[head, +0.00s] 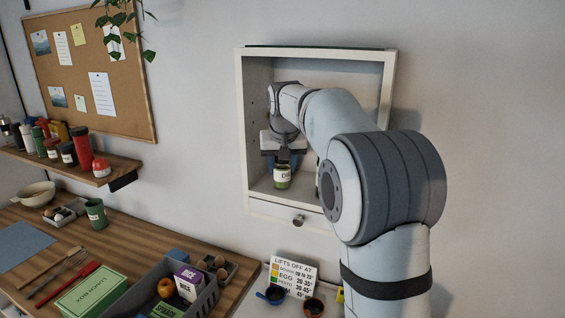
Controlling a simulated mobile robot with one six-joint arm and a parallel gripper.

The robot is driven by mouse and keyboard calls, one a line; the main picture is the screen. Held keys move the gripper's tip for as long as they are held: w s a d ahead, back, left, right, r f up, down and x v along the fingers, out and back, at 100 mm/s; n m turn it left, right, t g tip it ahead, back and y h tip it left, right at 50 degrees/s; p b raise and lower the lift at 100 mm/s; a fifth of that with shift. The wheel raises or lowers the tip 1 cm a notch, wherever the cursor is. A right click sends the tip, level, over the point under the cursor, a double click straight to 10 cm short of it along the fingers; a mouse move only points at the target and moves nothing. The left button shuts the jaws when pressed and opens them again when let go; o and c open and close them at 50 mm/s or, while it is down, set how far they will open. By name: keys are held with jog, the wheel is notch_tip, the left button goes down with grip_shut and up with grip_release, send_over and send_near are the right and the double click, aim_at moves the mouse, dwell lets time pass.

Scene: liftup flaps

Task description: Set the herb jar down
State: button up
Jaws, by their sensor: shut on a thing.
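The herb jar (282,179) is a small green jar with a pale label and a dark top. It is inside the open white wall cabinet (240,120), low down near the cabinet floor. My gripper (283,160) reaches into the cabinet from above and is shut on the jar's top. The jar looks upright. I cannot tell whether its base touches the cabinet floor. My arm hides the right part of the cabinet's inside.
The cabinet's side walls and front lip (285,211) frame the arm. Below stand a sign (293,276) and small bowls (271,294). At left are a wooden counter (130,238) with a grey crate (205,299) and a shelf (120,170) of jars.

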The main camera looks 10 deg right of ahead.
jog(key=shift+f, duration=0.2)
jog(key=o, duration=1)
jog(key=shift+r, duration=0.1)
